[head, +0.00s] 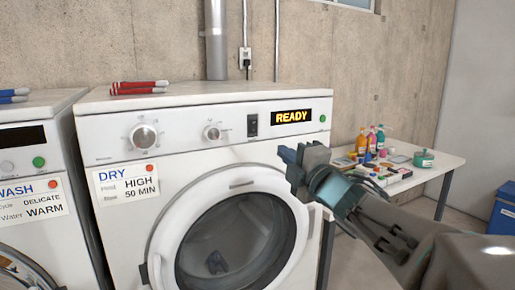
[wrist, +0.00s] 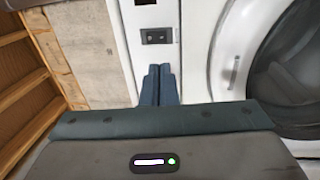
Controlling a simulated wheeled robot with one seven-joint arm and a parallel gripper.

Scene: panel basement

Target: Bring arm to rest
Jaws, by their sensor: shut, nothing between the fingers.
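My gripper (head: 291,154) is shut and empty. In the head view it is raised in front of the dryer's right side, just below the lit READY display (head: 292,117). Its closed blue fingers also show in the wrist view (wrist: 158,85), pointing toward a white machine front. My arm (head: 385,220) reaches in from the lower right. The white dryer (head: 120,235) has its round door (head: 235,240) closed, as far as I can see. A dark item shows behind the door glass.
A washer (head: 40,150) stands to the left. Red-and-white folded cloths (head: 139,87) lie on the dryer, and blue ones (head: 14,95) on the washer. A white table (head: 425,172) at right holds bottles (head: 372,138) and a green pot (head: 424,158). A blue bin (head: 503,210) is at the right edge.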

